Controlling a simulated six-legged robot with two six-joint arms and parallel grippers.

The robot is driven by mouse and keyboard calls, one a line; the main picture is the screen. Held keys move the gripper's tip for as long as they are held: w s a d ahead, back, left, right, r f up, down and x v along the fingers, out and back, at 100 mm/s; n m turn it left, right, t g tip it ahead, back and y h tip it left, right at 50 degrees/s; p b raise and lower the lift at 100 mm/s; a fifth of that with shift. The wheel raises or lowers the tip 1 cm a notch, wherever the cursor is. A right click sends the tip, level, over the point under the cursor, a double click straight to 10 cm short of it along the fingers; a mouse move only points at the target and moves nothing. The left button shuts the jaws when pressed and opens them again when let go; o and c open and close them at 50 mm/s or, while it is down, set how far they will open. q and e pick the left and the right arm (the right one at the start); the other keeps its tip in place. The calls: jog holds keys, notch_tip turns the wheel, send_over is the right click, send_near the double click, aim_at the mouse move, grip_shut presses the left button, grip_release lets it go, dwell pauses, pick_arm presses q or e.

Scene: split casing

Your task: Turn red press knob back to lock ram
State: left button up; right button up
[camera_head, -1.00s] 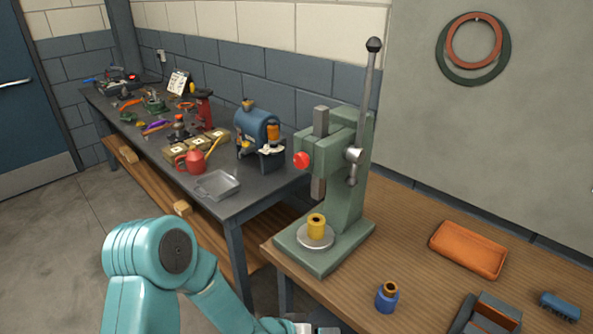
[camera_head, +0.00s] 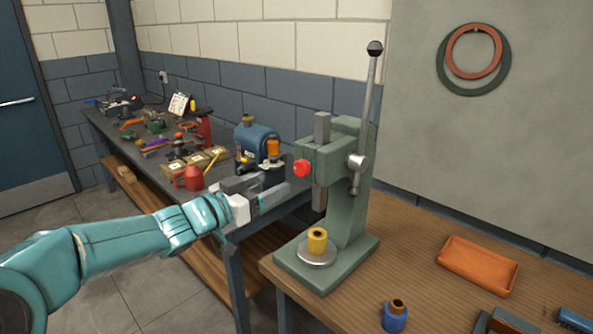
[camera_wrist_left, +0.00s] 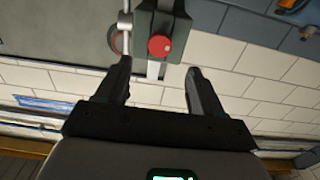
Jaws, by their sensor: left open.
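The green press (camera_head: 345,190) stands on the wooden bench with its long lever (camera_head: 367,100) upright. Its red knob (camera_head: 302,168) sticks out at the left side of the press head, beside the grey ram (camera_head: 320,197). My left gripper (camera_head: 270,190) is open and empty, left of the red knob and apart from it. In the left wrist view the red knob (camera_wrist_left: 159,46) lies ahead of the two spread fingers (camera_wrist_left: 160,78), roughly centred between them. A yellow part (camera_head: 317,240) sits on the round plate below the ram. My right gripper is not in view.
The dark side bench behind my left arm holds a blue machine (camera_head: 257,140), a red can (camera_head: 190,178) and several tools.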

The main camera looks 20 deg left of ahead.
aim_at(299, 170)
pick_arm(q)
jog(key=p+x, duration=0.1)
jog(key=x, duration=0.8)
jog(key=shift+f, duration=0.1)
jog(key=c, duration=1)
